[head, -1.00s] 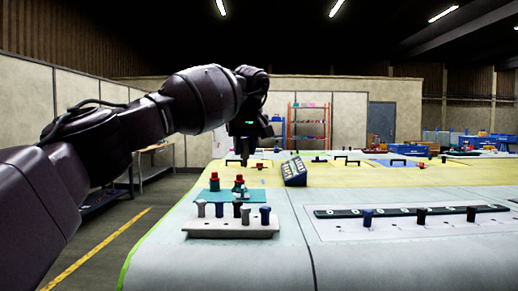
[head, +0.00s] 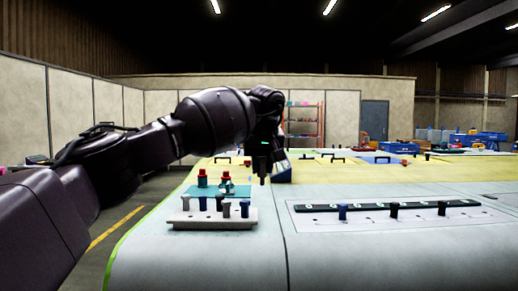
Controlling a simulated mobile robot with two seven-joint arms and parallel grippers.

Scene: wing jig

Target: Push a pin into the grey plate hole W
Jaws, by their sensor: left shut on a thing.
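My left gripper (head: 263,178) points down above the table, right of the pin rack and left of the grey plate. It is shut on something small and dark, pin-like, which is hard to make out. The pale grey plate (head: 310,221) lies at the right with a black marked strip (head: 370,208) along its far side. Hole W cannot be picked out. A light rack (head: 213,224) at the left holds several blue, grey and dark pins. My right gripper is not in view.
Red-topped pieces (head: 202,178) and a teal piece (head: 226,187) stand behind the rack. The pale table surface between rack and plate is clear.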

